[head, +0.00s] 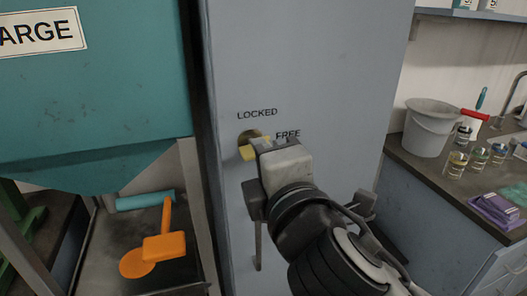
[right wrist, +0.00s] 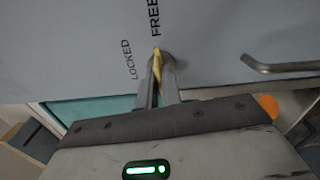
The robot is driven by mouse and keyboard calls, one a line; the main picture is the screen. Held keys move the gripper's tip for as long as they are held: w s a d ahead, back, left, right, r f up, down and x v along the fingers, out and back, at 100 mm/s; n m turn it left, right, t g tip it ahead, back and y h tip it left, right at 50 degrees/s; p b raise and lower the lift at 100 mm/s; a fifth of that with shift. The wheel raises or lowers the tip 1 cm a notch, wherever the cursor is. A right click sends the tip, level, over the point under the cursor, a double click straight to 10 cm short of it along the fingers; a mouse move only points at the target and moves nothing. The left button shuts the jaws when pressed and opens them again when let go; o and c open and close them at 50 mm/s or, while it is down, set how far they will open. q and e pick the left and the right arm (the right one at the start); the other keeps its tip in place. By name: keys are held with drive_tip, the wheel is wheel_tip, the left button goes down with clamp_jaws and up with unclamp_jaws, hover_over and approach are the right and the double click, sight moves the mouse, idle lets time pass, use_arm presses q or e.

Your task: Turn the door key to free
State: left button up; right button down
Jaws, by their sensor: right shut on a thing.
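The yellow door key (head: 248,153) sits in the round brass lock (head: 246,137) on the grey door (head: 300,60). The word LOCKED (head: 257,113) is printed above the lock and FREE (head: 288,134) to its right. My right gripper (head: 262,148) is at the lock and covers part of the key. In the right wrist view its two fingers (right wrist: 161,78) are shut on the key (right wrist: 157,64), which shows as a thin yellow strip between them. The key's exact angle is hard to tell. My left gripper is not in view.
A door handle (right wrist: 280,68) stands out from the door. A teal hopper (head: 90,110) and an orange scoop (head: 163,247) are at the left. At the right, a counter (head: 405,152) holds a grey bucket (head: 428,130), several small jars and a purple item (head: 497,209).

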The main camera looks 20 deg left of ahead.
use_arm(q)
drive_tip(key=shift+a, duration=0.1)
use_arm(e)
drive_tip(key=shift+m, duration=0.5)
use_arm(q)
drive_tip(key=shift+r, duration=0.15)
use_arm(e)
drive_tip(key=c, duration=1.6)
unclamp_jaws()
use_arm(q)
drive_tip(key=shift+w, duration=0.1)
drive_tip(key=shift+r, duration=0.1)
use_arm(e)
drive_tip(key=shift+s, duration=0.1)
